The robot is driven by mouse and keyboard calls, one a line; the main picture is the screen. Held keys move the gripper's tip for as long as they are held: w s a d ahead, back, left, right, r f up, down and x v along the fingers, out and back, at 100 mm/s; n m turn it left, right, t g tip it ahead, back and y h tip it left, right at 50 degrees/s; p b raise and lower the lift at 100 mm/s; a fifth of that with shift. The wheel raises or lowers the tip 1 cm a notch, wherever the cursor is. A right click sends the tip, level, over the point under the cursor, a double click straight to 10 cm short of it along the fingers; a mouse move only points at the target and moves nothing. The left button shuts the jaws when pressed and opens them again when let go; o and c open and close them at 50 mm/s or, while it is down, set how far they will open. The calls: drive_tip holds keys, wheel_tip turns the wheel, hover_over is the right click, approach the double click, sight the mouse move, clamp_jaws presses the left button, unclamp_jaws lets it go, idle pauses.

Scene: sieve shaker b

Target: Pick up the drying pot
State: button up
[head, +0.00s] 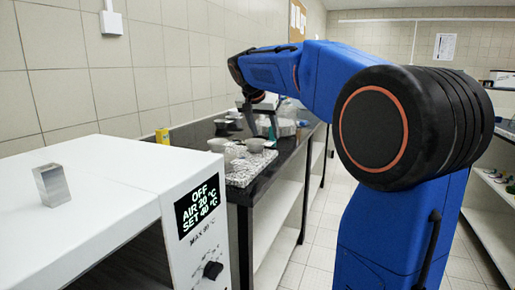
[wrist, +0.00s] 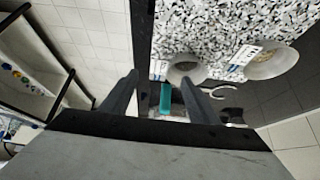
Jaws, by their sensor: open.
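Two small grey pots stand on a speckled slab (head: 240,177) on the counter, one on the left (head: 219,145) and one on the right (head: 255,145) in the head view. The wrist view shows two round pots with white labels, one near the right fingertip (wrist: 186,70) and one farther right (wrist: 272,62). I cannot read the labels or tell which is the drying pot. My gripper (head: 261,136) is open and empty, pointing down near the slab. In the wrist view its fingertips (wrist: 160,76) are apart with nothing gripped between them.
A white oven (head: 115,175) with a lit display stands at the near left, a metal block (head: 51,186) on top. A yellow item (head: 162,136) stands by the wall. A teal object (wrist: 166,98) shows between the fingers. Shelves (head: 489,190) stand right; the floor between is clear.

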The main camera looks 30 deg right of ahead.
sight(268, 143)
drive_tip(key=shift+x, duration=2.65)
drive_tip(key=shift+r, duration=0.1)
drive_tip(key=shift+c, duration=0.6)
drive_tip(key=c, duration=1)
